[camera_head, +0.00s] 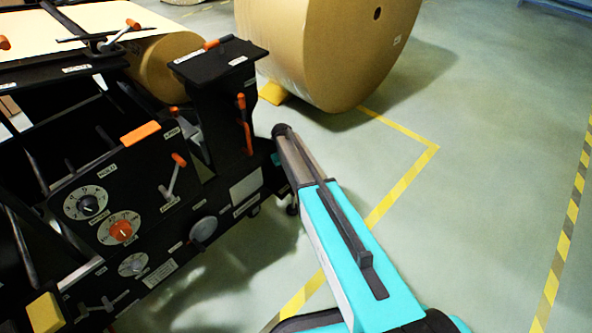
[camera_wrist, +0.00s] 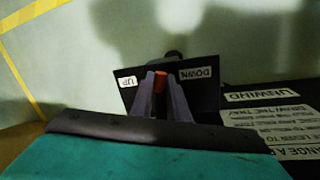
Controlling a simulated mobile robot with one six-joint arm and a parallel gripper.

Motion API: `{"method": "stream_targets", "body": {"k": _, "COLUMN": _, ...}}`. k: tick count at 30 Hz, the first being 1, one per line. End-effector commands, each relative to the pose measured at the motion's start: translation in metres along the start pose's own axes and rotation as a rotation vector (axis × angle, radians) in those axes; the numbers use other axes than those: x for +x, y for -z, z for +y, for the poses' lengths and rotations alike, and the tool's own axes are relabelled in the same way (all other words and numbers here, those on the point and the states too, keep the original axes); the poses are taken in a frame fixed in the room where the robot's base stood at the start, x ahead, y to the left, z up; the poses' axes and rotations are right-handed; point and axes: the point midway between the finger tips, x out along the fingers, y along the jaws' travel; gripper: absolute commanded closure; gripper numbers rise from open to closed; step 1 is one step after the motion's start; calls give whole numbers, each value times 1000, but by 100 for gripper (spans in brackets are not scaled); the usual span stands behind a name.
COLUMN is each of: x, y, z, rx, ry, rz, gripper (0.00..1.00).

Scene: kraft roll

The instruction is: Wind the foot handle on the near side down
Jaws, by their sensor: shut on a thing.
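The foot handle (camera_wrist: 160,82) shows in the wrist view as a small orange-red grip in front of a black plate (camera_wrist: 207,95) marked UP on the left and DOWN on the right. My gripper (camera_wrist: 160,80) has its two grey fingers on either side of the orange grip and is shut on it. The rest of the handle is hidden behind the fingers. In the head view my teal arm reaches to the right end of the black machine (camera_head: 200,190); the gripper and the foot handle are hidden there.
A large kraft roll (camera_head: 330,50) stands on the floor behind the machine, with a yellow wedge (camera_head: 272,92) under it. The machine's front carries dials and orange-tipped levers. Green floor with yellow lines is clear at the right.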

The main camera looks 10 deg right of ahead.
Motion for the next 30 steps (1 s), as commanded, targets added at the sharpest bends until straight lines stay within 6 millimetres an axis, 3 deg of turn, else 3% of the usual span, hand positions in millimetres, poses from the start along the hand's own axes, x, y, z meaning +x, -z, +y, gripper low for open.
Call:
{"method": "stream_targets", "body": {"k": 10, "x": -4, "y": 7, "z": -3, "rx": 138, "ry": 0, "rz": -14, "gripper": 100}}
{"method": "stream_targets", "body": {"k": 24, "x": -3, "y": 6, "z": -4, "rx": 154, "ry": 0, "rz": -17, "gripper": 100}}
{"method": "stream_targets", "body": {"k": 25, "x": -3, "y": 6, "z": -4, "rx": 154, "ry": 0, "rz": -17, "gripper": 82}}
{"method": "stream_targets", "body": {"k": 27, "x": -3, "y": 6, "z": -3, "rx": 154, "ry": 0, "rz": -18, "gripper": 70}}
{"method": "stream_targets", "body": {"k": 30, "x": -2, "y": 5, "z": -3, "rx": 154, "ry": 0, "rz": -21, "gripper": 67}}
